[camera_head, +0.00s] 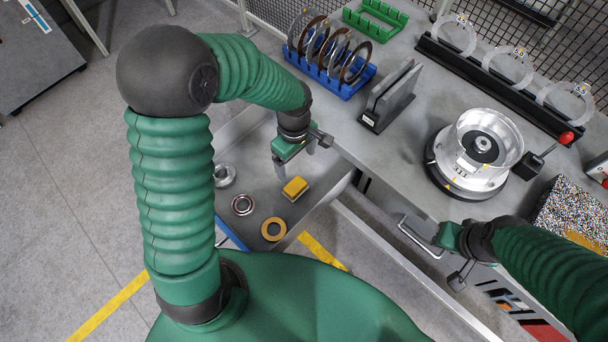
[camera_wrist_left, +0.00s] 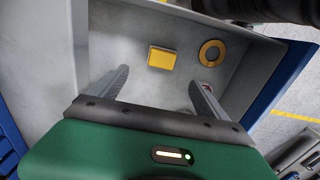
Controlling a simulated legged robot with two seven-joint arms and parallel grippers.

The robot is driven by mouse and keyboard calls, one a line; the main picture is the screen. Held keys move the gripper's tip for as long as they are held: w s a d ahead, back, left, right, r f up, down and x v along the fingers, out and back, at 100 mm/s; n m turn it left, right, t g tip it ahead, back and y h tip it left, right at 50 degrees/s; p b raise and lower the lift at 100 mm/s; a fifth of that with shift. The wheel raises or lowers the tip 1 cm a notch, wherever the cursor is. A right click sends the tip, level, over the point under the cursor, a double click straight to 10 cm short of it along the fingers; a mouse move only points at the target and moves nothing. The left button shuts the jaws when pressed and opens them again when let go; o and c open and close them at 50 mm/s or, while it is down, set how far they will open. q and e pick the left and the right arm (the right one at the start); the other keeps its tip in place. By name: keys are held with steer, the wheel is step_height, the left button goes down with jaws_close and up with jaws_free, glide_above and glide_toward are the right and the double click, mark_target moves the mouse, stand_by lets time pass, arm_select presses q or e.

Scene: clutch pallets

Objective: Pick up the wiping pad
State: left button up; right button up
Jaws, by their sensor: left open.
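The wiping pad is a small yellow block with a pale underside (camera_head: 295,188), lying in a grey open tray or drawer below the bench. It also shows in the left wrist view (camera_wrist_left: 161,58), flat on the floor of the grey tray (camera_wrist_left: 115,50). My left gripper (camera_head: 294,162) hangs above and a little behind the pad in the head view. In the left wrist view its two fingers (camera_wrist_left: 158,82) are spread wide and empty, with the pad beyond them, apart. My right gripper (camera_head: 432,243) is by the bench's front edge; its finger gap is unclear.
An orange ring (camera_head: 273,229) and metal rings (camera_head: 243,205) lie near the pad. The bench (camera_head: 400,155) carries a blue rack of discs (camera_head: 340,88), a dark upright holder (camera_head: 388,105) and a silver clutch housing (camera_head: 480,150). The tray walls stand around the pad.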

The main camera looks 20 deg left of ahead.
mark_target(296, 186)
arm_select(q)
steer(key=f, duration=0.5)
steer(key=f+b, duration=0.1)
steer(key=f, duration=0.8)
steer(key=shift+s+f, duration=0.3)
steer(key=shift+s, duration=0.1)
steer(key=shift+w+a+f, duration=0.15)
steer(key=shift+f, duration=0.35)
steer(key=shift+r, duration=0.1)
steer(key=c, duration=1.3)
